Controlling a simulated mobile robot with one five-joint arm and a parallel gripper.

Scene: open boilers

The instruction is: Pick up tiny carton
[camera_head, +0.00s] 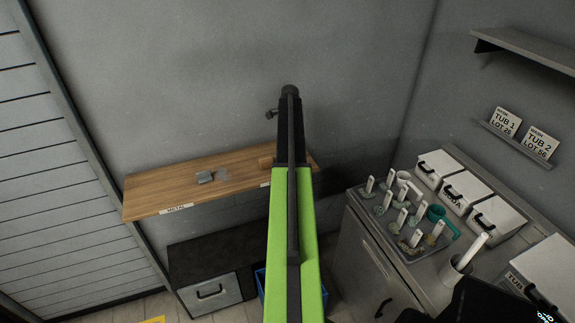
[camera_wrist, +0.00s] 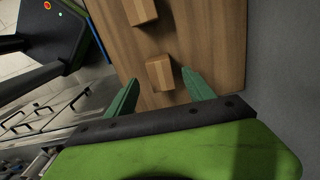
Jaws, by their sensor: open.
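Two small brown boxes stand on a wooden shelf (camera_wrist: 215,40) in the wrist view. The nearer, smaller-looking box (camera_wrist: 160,73) fits the tiny carton and appears between the two green fingertips of my gripper (camera_wrist: 160,77). The other brown box (camera_wrist: 142,12) is farther out, at the top edge. My gripper is open, with a finger on each side of the nearer box; I cannot tell whether either touches it. In the head view one brown box (camera_head: 265,162) shows beside my arm, which hides my fingers and part of the shelf.
The wooden shelf has a "METAL" label (camera_head: 176,209) and a grey object (camera_head: 205,177) on its left part. A grey wall rises behind it. A counter at right holds a tray (camera_head: 400,258) of labelled samples and several white tubs (camera_head: 465,188).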

